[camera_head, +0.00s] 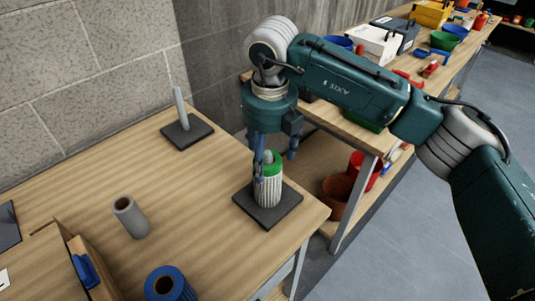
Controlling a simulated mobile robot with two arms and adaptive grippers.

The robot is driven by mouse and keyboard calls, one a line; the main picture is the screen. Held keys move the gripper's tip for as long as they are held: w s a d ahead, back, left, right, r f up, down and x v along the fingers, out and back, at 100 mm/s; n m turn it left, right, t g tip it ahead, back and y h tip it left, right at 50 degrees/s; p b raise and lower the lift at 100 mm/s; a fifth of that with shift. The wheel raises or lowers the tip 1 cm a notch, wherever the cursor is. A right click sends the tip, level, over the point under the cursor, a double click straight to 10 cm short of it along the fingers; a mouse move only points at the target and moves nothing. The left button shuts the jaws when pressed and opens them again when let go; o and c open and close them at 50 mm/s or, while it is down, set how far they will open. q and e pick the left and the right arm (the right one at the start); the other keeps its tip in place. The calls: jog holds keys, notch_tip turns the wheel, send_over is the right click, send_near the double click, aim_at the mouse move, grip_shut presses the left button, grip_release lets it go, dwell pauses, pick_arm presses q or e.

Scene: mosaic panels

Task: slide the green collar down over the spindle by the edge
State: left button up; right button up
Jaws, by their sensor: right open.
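The green collar (275,170) is around the spindle by the edge (267,156), whose grey tip shows above the collar's rim. Below the green top is a pale ribbed body that reaches down to the dark square base (285,212); I cannot tell whether this is part of the collar. My right gripper (275,154) is open, pointing down, with its blue fingers at the collar's top. One finger overlaps the collar's left side in the picture; the other is apart on the right. Contact is unclear. My left gripper is not in view.
A bare spindle (179,106) stands on another dark base at the back. A grey hollow cylinder (128,215) and a blue ribbed one (165,288) stand on the table (195,195). A wooden box (92,265) is at lower left. A cluttered bench lies behind my right arm.

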notch_tip(320, 180, up, 12)
jog(key=s, duration=0.1)
dwell(0.4)
jog(key=shift+s+d, duration=0.1)
jog(key=shift+s, duration=0.05)
dwell(0.3)
